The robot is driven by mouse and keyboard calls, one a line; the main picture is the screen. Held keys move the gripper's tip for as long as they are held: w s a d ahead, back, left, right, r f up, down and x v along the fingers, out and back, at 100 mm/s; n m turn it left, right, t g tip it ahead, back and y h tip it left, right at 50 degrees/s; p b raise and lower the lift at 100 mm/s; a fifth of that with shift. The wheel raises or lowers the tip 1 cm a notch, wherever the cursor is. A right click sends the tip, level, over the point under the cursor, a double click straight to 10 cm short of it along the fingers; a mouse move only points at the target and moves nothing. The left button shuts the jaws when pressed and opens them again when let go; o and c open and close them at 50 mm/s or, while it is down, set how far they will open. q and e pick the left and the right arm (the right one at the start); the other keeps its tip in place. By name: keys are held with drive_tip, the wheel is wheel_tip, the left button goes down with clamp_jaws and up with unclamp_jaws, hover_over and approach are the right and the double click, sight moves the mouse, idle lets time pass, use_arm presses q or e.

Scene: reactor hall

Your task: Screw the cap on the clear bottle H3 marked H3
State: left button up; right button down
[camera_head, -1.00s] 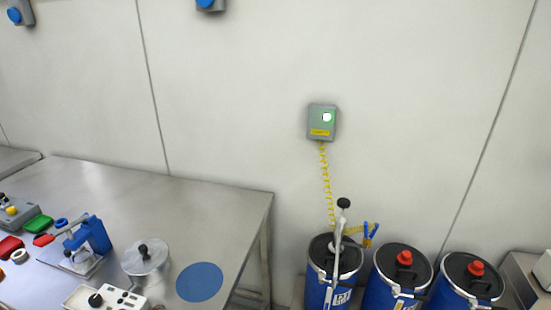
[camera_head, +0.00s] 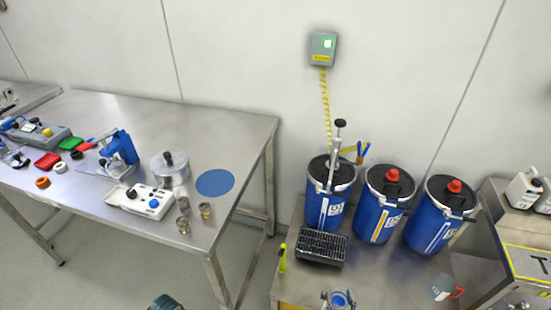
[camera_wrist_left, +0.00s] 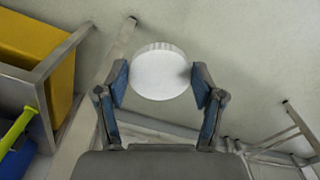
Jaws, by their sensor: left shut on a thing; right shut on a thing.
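In the left wrist view, my left gripper (camera_wrist_left: 160,82) is shut on a white round cap (camera_wrist_left: 160,75). Its flat face shows between the two blue-padded fingers. In the head view, my right gripper (camera_head: 338,299) is at the bottom edge, in front of the black grate. It is shut on a small pale, see-through thing, which looks like the clear bottle; it is small and cut by the frame edge. No H3 mark can be read. The head view does not clearly show the cap or my left gripper's fingers.
Blue drums (camera_head: 376,205) stand behind a black grate (camera_head: 322,248) on the right bench. A yellow-green pen-like tool (camera_head: 283,258) and a grey-and-red mug (camera_head: 441,288) are nearby. The left steel table (camera_head: 110,115) holds a blue press, control box, pot and small jars. A floor gap separates the benches.

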use_arm(q)
drive_tip(key=shift+w+d+r, duration=0.2)
drive_tip(key=shift+d+r, duration=0.05)
drive_tip(key=shift+r, duration=0.15)
use_arm(e)
drive_tip(key=shift+w+f, duration=0.1)
use_arm(q)
drive_tip(key=w+d+r+m, duration=0.1)
drive_tip(key=d+r, duration=0.4)
drive_tip(key=r, duration=0.8)
drive_tip(key=w+d+r, duration=0.2)
drive_tip(key=d+r, duration=0.3)
drive_tip(key=r, duration=0.7)
drive_tip(key=shift+w+d+r+m, duration=0.15)
drive_tip(key=shift+w+r+m, duration=0.05)
drive_tip(key=shift+r+m, duration=0.2)
wheel_tip(320, 180, up, 12)
drive_tip(key=p, duration=1.4)
drive_tip(key=shift+s+f+p, duration=0.25)
drive_tip(key=shift+s+p, duration=0.1)
drive_tip(key=shift+p, duration=0.05)
use_arm(e)
drive_tip(key=s+r, duration=0.1)
drive_tip(key=r, duration=1.2)
drive_tip(key=s+r, duration=0.2)
drive_tip(key=r, duration=1.1)
drive_tip(key=shift+s+a+r+h, duration=0.25)
drive_tip(key=shift+a+h, duration=0.05)
